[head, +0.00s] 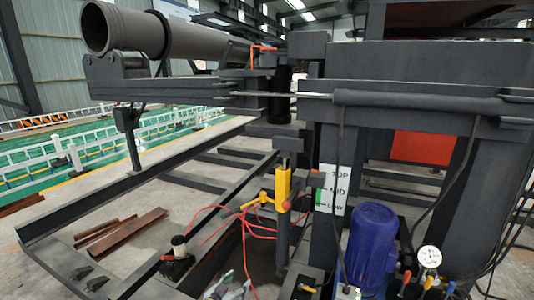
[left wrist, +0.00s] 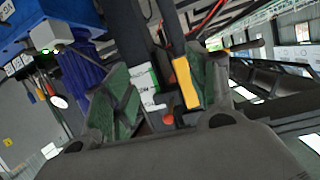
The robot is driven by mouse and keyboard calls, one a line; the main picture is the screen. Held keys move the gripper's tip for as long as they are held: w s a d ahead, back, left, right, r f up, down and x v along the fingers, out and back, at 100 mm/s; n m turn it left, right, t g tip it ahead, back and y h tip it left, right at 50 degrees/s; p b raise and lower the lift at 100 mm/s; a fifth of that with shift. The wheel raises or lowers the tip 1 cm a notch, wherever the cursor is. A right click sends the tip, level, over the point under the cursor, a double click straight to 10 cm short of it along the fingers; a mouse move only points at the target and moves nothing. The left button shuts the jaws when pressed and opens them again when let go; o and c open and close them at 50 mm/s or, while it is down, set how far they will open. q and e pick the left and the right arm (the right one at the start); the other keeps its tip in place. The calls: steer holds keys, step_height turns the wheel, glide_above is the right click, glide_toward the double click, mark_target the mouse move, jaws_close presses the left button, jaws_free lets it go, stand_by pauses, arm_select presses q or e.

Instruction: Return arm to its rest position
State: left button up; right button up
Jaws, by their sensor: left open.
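My left gripper (head: 230,287) shows at the bottom edge of the head view, mostly cut off. In the left wrist view my left gripper (left wrist: 165,88) has its two green-padded fingers spread apart, with nothing held between them. Beyond the gap stand the yellow bracket (left wrist: 185,83) and the white level label (left wrist: 143,85) on the dark machine post. In the head view the same yellow bracket (head: 283,187) and label (head: 334,188) are above and to the right of the gripper, apart from it. My right gripper is not in view.
The blue motor (head: 370,245) and pressure gauge (head: 429,257) stand at the lower right, with hoses and cables around. Red wires (head: 225,222) hang beside the bracket. A large grey pipe (head: 165,35) lies on the upper left machine. Rusty steel pieces (head: 120,235) lie on the floor.

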arm_select(q)
steer(key=s+a+f+n+g+y+p, duration=0.1)
steer(key=s+a+f+g+y+p, duration=0.2)
steer(key=s+f, duration=0.9)
steer(key=s+a+f+n+g+y+p, duration=0.1)
steer(key=s+a+f+n+g+p, duration=0.15)
steer(key=s+a+f, duration=0.85)
steer(key=s+f+g+p, duration=0.2)
steer(key=s+f, duration=0.2)
steer(key=s, duration=0.7)
steer(key=s+a+f+g+y+p, duration=0.1)
steer(key=s+f, duration=0.4)
steer(key=s, duration=0.6)
steer(key=s+f+g+y+p, duration=0.1)
steer(key=s+f+g+p, duration=0.2)
steer(key=s, duration=0.9)
steer(key=shift+a+f, duration=0.15)
steer(key=shift+f, duration=0.6)
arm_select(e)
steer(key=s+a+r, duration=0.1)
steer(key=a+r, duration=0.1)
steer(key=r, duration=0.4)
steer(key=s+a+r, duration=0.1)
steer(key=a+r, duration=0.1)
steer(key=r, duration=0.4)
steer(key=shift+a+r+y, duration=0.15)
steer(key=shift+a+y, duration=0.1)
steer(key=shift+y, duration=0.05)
arm_select(q)
steer(key=shift+s, duration=0.1)
